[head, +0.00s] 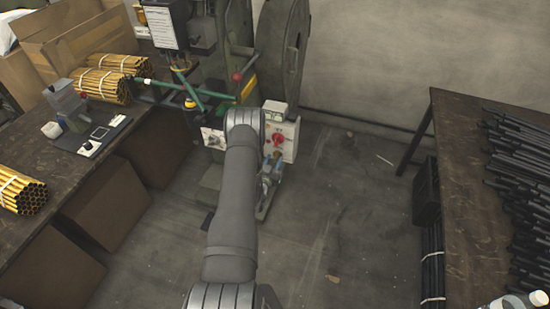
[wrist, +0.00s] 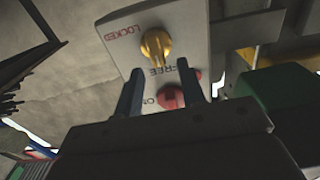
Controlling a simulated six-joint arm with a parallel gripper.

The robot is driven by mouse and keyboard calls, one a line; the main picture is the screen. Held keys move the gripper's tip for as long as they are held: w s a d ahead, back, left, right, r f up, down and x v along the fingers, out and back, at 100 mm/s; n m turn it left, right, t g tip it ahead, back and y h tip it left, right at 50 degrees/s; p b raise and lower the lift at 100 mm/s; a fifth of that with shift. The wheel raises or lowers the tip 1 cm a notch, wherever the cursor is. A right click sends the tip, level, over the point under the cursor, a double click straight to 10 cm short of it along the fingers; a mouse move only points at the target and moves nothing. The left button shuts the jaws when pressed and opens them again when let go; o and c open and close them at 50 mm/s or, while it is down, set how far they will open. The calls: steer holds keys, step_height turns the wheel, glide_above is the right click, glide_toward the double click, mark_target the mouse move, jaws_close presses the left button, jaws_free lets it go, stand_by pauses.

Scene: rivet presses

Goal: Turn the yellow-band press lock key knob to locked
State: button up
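A yellow key knob (wrist: 156,44) sits on a light panel (wrist: 192,25) in the wrist view. The word LOCKED is printed to its left and FREE below it. The knob's long grip runs up and down in the picture, its lower end near FREE. My gripper (wrist: 158,78) is open, its two dark fingers apart and pointing at the panel. The knob shows just past and between the fingertips, and nothing is held. I cannot tell whether a finger touches it.
A red knob (wrist: 172,97) marked ON is partly behind the right finger; it also shows in the head view (head: 278,139). A green part (wrist: 285,100) lies right of my gripper. A left bench (head: 75,165) holds yellow tube bundles; a right table (head: 455,170) holds dark rods.

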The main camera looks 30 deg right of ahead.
mark_target(277, 157)
steer(key=shift+x, duration=1.25)
jaws_close()
